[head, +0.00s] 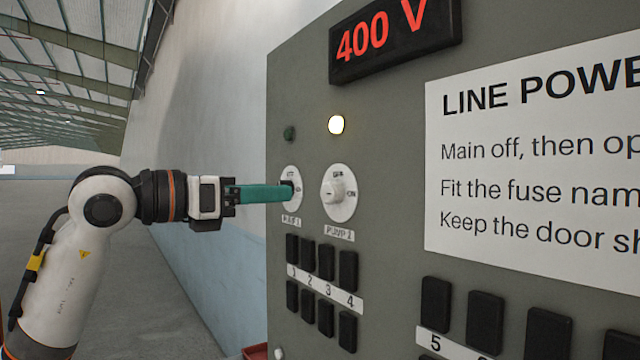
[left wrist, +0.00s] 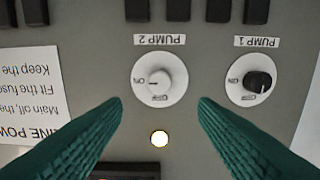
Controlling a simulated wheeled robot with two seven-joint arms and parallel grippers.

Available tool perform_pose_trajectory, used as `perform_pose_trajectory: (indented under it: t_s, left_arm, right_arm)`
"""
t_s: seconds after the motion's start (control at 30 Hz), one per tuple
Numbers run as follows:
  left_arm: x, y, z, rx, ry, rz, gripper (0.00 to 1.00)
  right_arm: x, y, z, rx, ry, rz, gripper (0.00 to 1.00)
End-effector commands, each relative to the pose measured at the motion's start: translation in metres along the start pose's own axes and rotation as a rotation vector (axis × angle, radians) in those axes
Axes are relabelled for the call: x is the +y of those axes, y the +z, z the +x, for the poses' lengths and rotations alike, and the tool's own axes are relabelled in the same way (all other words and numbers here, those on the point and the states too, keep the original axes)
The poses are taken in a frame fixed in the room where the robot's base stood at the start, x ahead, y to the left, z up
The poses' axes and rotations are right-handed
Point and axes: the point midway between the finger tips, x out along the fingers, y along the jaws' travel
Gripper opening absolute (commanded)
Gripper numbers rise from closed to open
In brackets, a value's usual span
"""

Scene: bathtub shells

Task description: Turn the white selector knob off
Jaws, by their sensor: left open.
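The white selector knob (head: 331,191) sits on a round white dial marked OFF at the top and ON at the right, above the label PUMP 2. In the left wrist view, which is upside down, the white knob (left wrist: 160,79) shows between and beyond my fingertips. Its exact pointing direction is hard to read. My left gripper (head: 289,192) has teal fingers, open and empty, in front of the panel. In the head view its fingertips overlap the PUMP 1 dial. The left gripper (left wrist: 160,104) appears apart from the white knob. My right gripper is out of view.
A black knob (left wrist: 258,82) labelled PUMP 1 is beside the white one. A lit lamp (head: 336,125) is above PUMP 2; a dark green lamp (head: 289,133) is unlit. Several black fuse blocks (head: 325,262) lie below. A 400 V display (head: 394,35) and paper notice (head: 535,150) are on the panel.

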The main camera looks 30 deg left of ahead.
Motion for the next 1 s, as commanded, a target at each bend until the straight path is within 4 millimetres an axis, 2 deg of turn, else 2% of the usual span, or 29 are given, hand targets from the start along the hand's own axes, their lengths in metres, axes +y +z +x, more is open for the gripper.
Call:
perform_pose_trajectory:
  t_s: [0.03, 0.17, 0.4, 0.53, 0.87, 1.0]
  left_arm:
    - [0.001, -0.005, 0.012, -0.002, 0.006, -0.003, 0.54]
    - [0.001, -0.005, 0.039, -0.002, 0.006, -0.003, 0.54]
    - [0.000, -0.003, 0.076, -0.001, 0.004, -0.003, 0.54]
    - [0.000, -0.001, 0.086, 0.000, 0.002, -0.001, 0.54]
    - [0.000, 0.000, 0.089, 0.000, 0.002, -0.001, 0.54]
    - [0.000, 0.000, 0.089, 0.000, 0.002, -0.001, 0.31]
  right_arm:
    - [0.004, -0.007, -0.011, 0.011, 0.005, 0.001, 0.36]
    - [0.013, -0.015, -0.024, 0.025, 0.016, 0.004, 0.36]
    - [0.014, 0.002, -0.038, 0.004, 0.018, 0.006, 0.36]
    - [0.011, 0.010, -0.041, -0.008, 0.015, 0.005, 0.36]
    - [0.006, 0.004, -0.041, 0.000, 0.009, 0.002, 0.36]
    - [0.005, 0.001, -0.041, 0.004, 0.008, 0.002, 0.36]
